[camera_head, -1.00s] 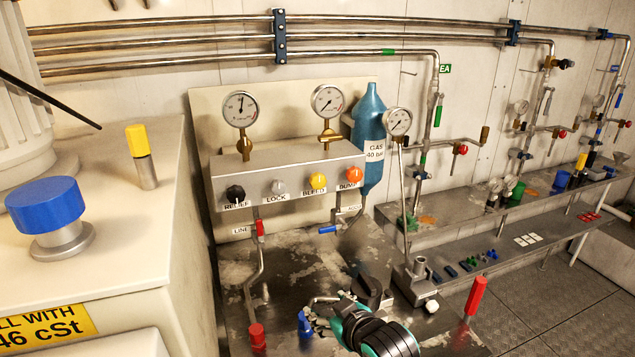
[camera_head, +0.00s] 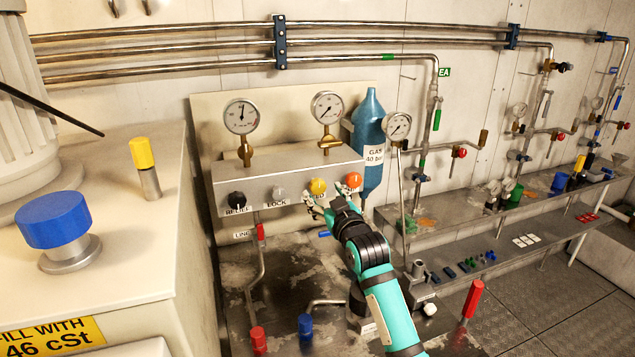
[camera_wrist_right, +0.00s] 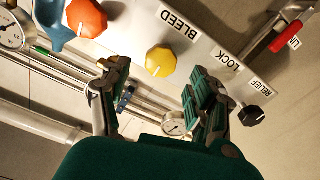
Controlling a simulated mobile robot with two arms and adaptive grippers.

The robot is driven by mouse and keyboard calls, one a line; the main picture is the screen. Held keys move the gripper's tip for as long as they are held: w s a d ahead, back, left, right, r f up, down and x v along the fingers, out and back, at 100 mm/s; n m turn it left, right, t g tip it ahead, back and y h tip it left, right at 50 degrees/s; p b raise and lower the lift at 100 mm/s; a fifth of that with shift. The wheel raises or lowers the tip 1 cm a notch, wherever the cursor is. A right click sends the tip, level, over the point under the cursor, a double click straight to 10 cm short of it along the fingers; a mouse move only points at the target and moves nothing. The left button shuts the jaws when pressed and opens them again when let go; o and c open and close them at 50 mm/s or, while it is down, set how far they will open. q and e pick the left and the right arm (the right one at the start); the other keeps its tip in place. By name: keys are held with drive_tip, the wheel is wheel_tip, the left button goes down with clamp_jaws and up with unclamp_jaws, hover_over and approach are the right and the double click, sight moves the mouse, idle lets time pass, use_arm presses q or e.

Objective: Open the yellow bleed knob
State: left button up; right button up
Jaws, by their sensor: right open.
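The yellow bleed knob (camera_head: 318,186) sits on the front of the grey control panel (camera_head: 290,172), between the grey lock knob (camera_head: 279,193) and the orange knob (camera_head: 354,180). My right gripper (camera_head: 323,206) is open just below and in front of the yellow knob. In the right wrist view the yellow knob (camera_wrist_right: 160,60) lies ahead, in the gap between the open fingers (camera_wrist_right: 155,88), and nothing is held. The fingers cover part of the BLEED label in the head view. My left gripper is not in view.
The black relief knob (camera_head: 237,199) is at the panel's left end. Two gauges stand above the panel. A blue gas bottle (camera_head: 370,140) stands behind its right end. Red-handled (camera_head: 260,232) and blue-handled valves lie below the panel.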

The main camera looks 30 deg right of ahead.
sight(319, 188)
drive_tip(key=x, duration=0.5)
drive_tip(key=shift+w+p, duration=0.3)
drive_tip(key=shift+p, duration=0.05)
drive_tip(key=c, duration=1.2)
